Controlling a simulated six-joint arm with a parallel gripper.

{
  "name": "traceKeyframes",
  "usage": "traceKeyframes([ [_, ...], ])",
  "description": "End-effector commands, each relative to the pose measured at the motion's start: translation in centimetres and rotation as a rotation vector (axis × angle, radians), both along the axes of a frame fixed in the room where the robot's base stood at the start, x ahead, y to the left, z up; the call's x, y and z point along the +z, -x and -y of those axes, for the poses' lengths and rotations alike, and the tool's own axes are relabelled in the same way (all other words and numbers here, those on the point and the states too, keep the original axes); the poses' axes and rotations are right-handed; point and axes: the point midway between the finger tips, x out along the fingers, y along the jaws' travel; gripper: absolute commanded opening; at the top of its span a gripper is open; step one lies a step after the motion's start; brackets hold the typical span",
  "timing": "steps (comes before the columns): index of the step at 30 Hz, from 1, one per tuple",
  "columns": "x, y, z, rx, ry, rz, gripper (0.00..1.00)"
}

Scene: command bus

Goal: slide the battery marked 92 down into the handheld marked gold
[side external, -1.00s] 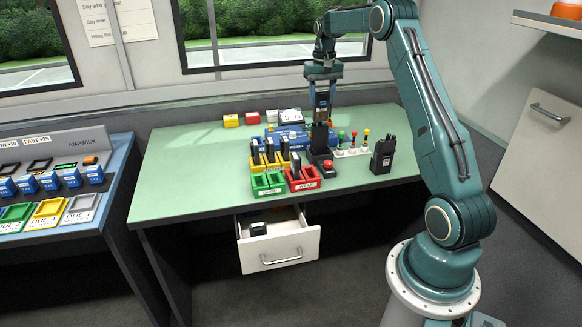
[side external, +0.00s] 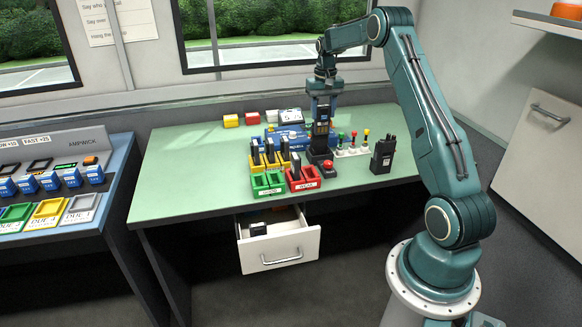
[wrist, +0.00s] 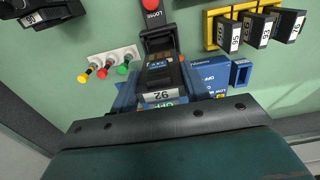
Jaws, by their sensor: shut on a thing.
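My gripper (side external: 321,118) is shut on the battery marked 92 (wrist: 160,96), whose label shows close to the wrist camera. A black handheld with a short antenna (side external: 383,154) stands on the table to the right. It shows partly at the wrist view's upper left (wrist: 45,12). No gold marking is readable.
Yellow racks of batteries (side external: 256,166), a green tray (side external: 268,189) and a red tray (side external: 304,184) stand left of and in front of my gripper. Colored-knob pegs (side external: 352,150) stand close on the right. An open drawer (side external: 277,250) hangs below the table's front edge.

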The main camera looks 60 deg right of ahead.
Motion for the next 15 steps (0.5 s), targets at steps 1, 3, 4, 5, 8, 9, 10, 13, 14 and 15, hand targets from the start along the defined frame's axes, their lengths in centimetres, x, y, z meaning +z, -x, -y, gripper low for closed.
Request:
traceKeyframes([
  [1, -0.1, 0.0, 0.0, 0.000, 0.000, 0.000, 0.21],
  [3, -0.3, 0.0, 0.0, 0.000, 0.000, 0.000, 0.21],
  [4, -0.3, 0.0, 0.0, 0.000, 0.000, 0.000, 0.21],
  [5, -0.4, 0.0, 0.0, 0.000, 0.000, 0.000, 0.21],
  [8, -0.8, 0.0, 0.0, 0.000, -0.001, -0.001, 0.21],
  [9, -1.0, 0.0, 0.0, 0.000, -0.001, -0.001, 0.21],
  [10, -1.2, 0.0, 0.0, 0.000, -0.001, -0.001, 0.21],
  [13, -1.8, 0.0, 0.0, 0.000, -0.001, -0.001, 0.21],
  [14, -1.9, 0.0, 0.0, 0.000, -0.001, -0.001, 0.21],
  [15, -2.2, 0.0, 0.0, 0.000, -0.001, -0.001, 0.21],
])
